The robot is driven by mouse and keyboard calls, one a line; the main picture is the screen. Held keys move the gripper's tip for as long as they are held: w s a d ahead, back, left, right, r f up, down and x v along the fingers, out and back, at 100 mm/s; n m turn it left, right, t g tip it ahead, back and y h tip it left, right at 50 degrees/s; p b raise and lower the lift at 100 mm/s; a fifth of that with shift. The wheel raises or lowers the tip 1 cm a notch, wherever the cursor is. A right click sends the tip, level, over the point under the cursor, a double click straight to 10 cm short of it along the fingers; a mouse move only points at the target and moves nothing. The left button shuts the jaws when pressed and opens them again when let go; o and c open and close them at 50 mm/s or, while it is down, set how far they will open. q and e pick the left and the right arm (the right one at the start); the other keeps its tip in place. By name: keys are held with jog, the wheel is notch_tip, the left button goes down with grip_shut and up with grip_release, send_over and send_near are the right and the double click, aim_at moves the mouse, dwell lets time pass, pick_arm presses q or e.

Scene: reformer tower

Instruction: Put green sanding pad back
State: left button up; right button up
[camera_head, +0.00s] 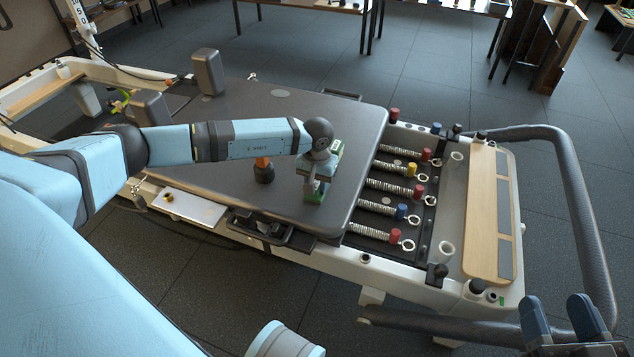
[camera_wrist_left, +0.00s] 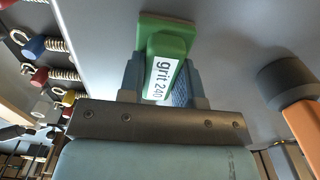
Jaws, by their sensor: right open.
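The green sanding pad (camera_head: 314,195) is at the lower end of my left gripper (camera_head: 317,183), over the grey carriage top near its spring-side edge. In the left wrist view the pad (camera_wrist_left: 167,50) carries a white "grit 240" label and lies between the two fingers (camera_wrist_left: 165,85). I cannot tell whether the fingers press on it or whether it rests on the surface. A small green thing with a pale label (camera_head: 337,147) shows behind the gripper, partly hidden. My right gripper (camera_head: 565,322) is open and empty at the lower right corner.
An orange-handled tool with a dark head (camera_head: 263,168) stands just left of the left gripper; it also shows in the wrist view (camera_wrist_left: 290,85). Springs with coloured ends (camera_head: 395,190) lie to the right. A wooden footboard (camera_head: 488,215) and curved bar (camera_head: 580,190) are beyond.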

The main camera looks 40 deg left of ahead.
aim_at(317, 182)
pick_arm(q)
jog(key=o, duration=0.4)
jog(key=shift+o, duration=0.2)
pick_arm(e)
jog(key=shift+f, duration=0.1)
pick_arm(q)
jog(key=shift+r, duration=0.1)
jog(key=shift+r+p, duration=0.4)
notch_tip(317, 182, up, 11)
jog(key=p, duration=0.4)
jog(key=shift+r+p, duration=0.2)
jog(key=shift+p, duration=0.15)
pick_arm(e)
jog(key=s+m, duration=0.1)
jog(key=s+a+m+g, duration=0.1)
jog(key=m, duration=0.1)
jog(key=shift+s+a+h, duration=0.2)
jog(key=shift+s+h, duration=0.05)
jog(key=shift+h, duration=0.15)
jog(key=shift+w+r, duration=0.1)
jog(key=shift+r, duration=0.35)
pick_arm(q)
jog(key=shift+f, duration=0.1)
